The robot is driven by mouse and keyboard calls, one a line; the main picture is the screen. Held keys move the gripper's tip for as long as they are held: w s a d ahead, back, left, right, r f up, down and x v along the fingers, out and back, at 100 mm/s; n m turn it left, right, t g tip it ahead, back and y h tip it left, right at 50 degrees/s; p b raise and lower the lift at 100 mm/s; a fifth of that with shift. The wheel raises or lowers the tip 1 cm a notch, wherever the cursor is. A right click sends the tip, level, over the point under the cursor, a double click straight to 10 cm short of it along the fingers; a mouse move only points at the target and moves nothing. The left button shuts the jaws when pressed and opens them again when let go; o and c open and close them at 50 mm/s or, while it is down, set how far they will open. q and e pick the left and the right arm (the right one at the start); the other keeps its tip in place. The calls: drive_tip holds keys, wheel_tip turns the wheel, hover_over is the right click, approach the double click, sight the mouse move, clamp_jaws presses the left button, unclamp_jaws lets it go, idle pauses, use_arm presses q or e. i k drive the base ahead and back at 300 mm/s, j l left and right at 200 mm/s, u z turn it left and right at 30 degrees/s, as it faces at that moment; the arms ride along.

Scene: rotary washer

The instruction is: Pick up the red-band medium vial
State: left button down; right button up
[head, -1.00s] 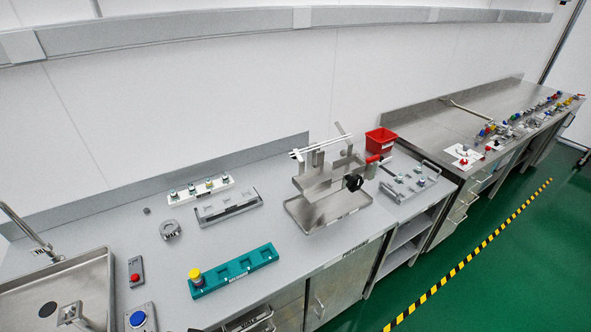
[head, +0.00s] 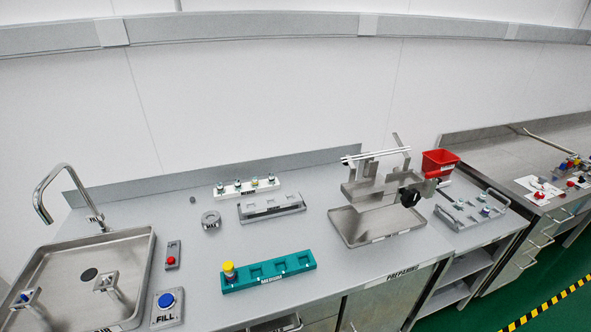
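A teal rack (head: 290,272) labelled MEDIUM lies near the front of the bench, left of the middle. One yellow-capped vial (head: 229,271) stands upright in its left end. The other places in the teal rack look empty. I cannot make out a red band on this vial. Small vials (head: 238,187) also stand in a white rack (head: 220,194) behind, and their bands are too small to read. A metal tray with handles (head: 471,212) at the right holds small pieces that I cannot identify. Neither of my grippers shows in the head view.
A sink (head: 141,262) with a tap (head: 45,192) is at the left. A blue button (head: 166,300) and a red button (head: 171,260) stand beside it. A metal stand (head: 372,228) and a red bin (head: 439,162) are at the right. Bench around the teal rack is mostly clear.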

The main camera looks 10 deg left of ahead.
sight(230, 279)
drive_tip(key=u, duration=1)
drive_tip(key=z, duration=2)
drive_tip(key=u, duration=2)
